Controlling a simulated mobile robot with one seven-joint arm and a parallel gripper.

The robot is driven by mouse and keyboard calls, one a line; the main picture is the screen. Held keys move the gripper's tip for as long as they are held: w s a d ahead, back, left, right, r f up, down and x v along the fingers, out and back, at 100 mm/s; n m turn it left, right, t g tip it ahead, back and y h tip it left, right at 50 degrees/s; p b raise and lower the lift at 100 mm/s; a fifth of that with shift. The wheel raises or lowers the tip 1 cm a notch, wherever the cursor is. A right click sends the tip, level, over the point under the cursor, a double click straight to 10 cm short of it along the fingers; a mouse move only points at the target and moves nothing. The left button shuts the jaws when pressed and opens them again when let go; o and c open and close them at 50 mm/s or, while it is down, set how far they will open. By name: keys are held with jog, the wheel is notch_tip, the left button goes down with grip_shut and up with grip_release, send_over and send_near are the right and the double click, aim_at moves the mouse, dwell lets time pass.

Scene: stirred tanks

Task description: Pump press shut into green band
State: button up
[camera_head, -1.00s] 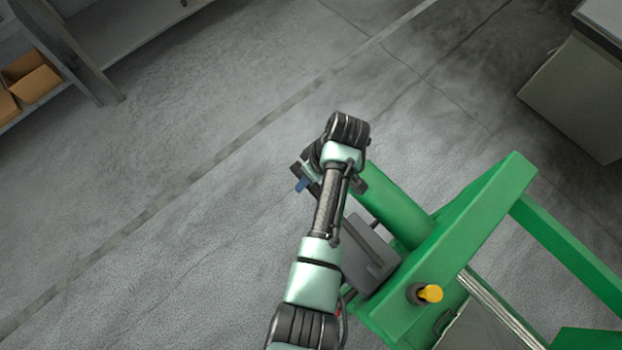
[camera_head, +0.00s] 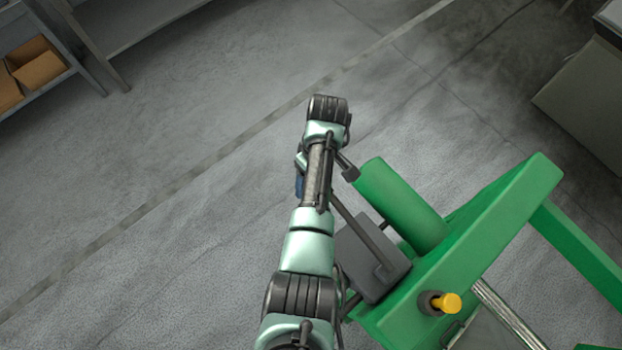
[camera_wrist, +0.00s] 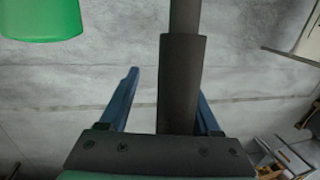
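The press is a green frame (camera_head: 490,225) with a thick green cylinder (camera_head: 402,205), at the right in the head view. A grey pump box (camera_head: 368,262) sits at its near left. A dark lever (camera_head: 358,232) runs from the box up and left, passing partly behind my arm. In the wrist view, my gripper (camera_wrist: 165,95) has two blue fingers spread apart. A dark bar (camera_wrist: 181,85), apparently the pump handle, stands upright by the right finger, with a gap on the left. I cannot tell whether it touches. No green band or gauge is readable.
A yellow knob (camera_head: 447,303) sticks out of the press frame. A shelf with cardboard boxes (camera_head: 35,65) stands far left, and a grey cabinet (camera_head: 590,100) at the far right. The floor left of my arm is clear.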

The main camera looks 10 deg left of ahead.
jog(key=shift+r, duration=0.1)
jog(key=p+v, duration=0.1)
jog(key=v, duration=1.2)
jog(key=shift+w+r+p, duration=0.15)
jog(key=shift+r+p, duration=0.05)
jog(key=shift+p, duration=0.2)
jog(key=s+d+r+p, duration=0.1)
jog(key=d+r+p, duration=0.5)
jog(key=r+p, duration=0.7)
jog(key=shift+s+p, duration=0.2)
jog(key=shift+p, duration=0.75)
dwell(0.5)
